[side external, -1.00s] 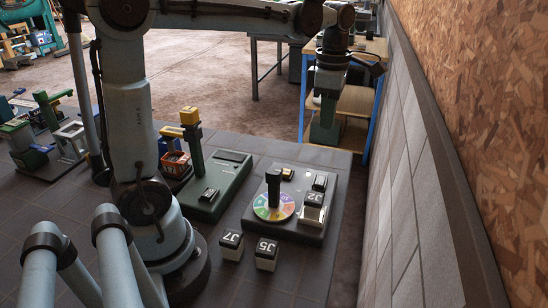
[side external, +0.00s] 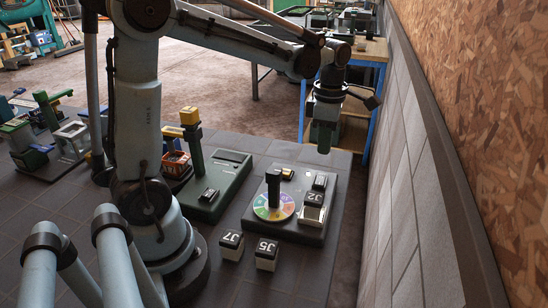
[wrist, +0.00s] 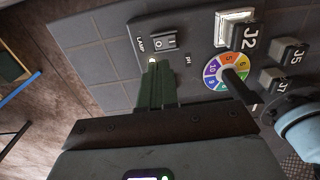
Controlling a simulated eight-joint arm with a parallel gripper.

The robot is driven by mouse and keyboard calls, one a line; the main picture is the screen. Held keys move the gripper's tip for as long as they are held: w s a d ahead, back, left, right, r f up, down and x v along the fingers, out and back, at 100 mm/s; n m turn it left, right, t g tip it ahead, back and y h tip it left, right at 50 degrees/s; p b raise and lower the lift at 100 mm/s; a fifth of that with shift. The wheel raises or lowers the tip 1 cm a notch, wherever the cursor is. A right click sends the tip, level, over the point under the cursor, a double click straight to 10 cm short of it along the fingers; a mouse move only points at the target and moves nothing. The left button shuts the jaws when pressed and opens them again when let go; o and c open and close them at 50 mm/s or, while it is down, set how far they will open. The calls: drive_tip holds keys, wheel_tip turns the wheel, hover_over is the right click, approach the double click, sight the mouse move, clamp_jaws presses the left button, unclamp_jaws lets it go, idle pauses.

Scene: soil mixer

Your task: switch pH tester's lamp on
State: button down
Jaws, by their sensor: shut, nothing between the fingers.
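The pH tester (side external: 258,227) is a dark grey box with a multicoloured dial and a black post. Its black rocker switch (wrist: 163,42), marked I and O beside the word LAMP, is clear in the wrist view; it also shows in the side view (side external: 320,182). I cannot tell which way it is pressed. My gripper (side external: 322,150) has green fingers, shut and empty, pointing down above the tester's far edge and apart from it. In the wrist view the fingertips (wrist: 154,68) appear just below the switch. A small pale bright spot shows at the fingertips, partly hidden.
Block J2 (side external: 313,198) sits on the tester beside the switch. Blocks J5 (side external: 267,254) and J7 (side external: 231,245) stand in front. A green device (side external: 222,190) with a yellow-topped post is left. A wall (side external: 400,190) runs along the right.

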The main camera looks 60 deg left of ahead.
sight(320, 182)
wheel_tip(320, 182, down, 7)
drive_tip(key=shift+f, duration=0.2)
idle(0.4)
drive_tip(key=shift+w+a+f, duration=0.15)
drive_tip(key=shift+f, duration=0.25)
drive_tip(key=shift+s+d+r, duration=0.15)
drive_tip(key=shift+s+d, duration=0.5)
drive_tip(key=shift+d, duration=0.1)
